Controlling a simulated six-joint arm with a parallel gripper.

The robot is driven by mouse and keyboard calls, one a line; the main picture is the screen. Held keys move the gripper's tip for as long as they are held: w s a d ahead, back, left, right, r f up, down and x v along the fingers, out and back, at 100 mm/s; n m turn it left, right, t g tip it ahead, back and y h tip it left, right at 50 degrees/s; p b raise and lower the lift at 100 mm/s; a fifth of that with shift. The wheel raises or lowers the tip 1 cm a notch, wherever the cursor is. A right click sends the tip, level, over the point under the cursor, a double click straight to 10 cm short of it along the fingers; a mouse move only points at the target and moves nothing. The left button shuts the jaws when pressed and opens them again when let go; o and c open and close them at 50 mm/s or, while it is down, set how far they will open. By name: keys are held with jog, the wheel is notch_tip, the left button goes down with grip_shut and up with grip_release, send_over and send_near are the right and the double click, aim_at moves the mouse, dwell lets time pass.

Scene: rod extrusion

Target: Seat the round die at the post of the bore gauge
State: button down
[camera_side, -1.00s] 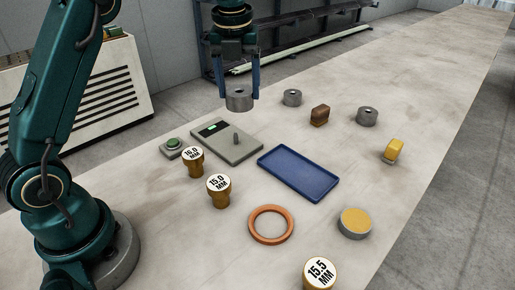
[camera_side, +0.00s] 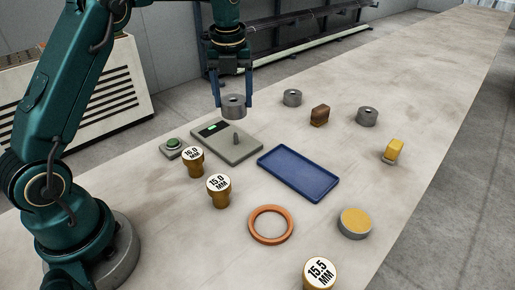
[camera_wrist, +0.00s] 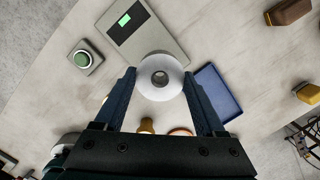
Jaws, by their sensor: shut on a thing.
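My gripper (camera_side: 234,103) is shut on a grey round die (camera_side: 233,110) with a central hole. The die is held level in the air, above the far part of the bore gauge. In the wrist view the die (camera_wrist: 160,77) sits between the two blue fingers. The bore gauge (camera_side: 240,152) is a flat grey plate with a small lit green display (camera_side: 211,128) and a short upright post (camera_side: 236,139). In the side view the post stands bare, below and slightly right of the die. In the wrist view the die hides the post.
Two more grey dies (camera_side: 292,97) (camera_side: 367,116) stand at the back. A green button box (camera_side: 173,147), labelled gold plugs (camera_side: 219,190), a blue tray (camera_side: 290,187), an orange ring (camera_side: 270,238), a yellow-topped disc (camera_side: 355,222), a brown block (camera_side: 320,115) and a yellow block (camera_side: 394,150) lie around.

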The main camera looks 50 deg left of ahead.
aim_at(233, 103)
jog(key=shift+f, duration=1.7)
jog(key=shift+f, duration=2.55)
grip_release()
jog(key=shift+s+d+r, duration=0.15)
jog(key=shift+r, duration=1.1)
jog(key=shift+s+d+r, duration=0.1)
jog(key=shift+r, duration=1.15)
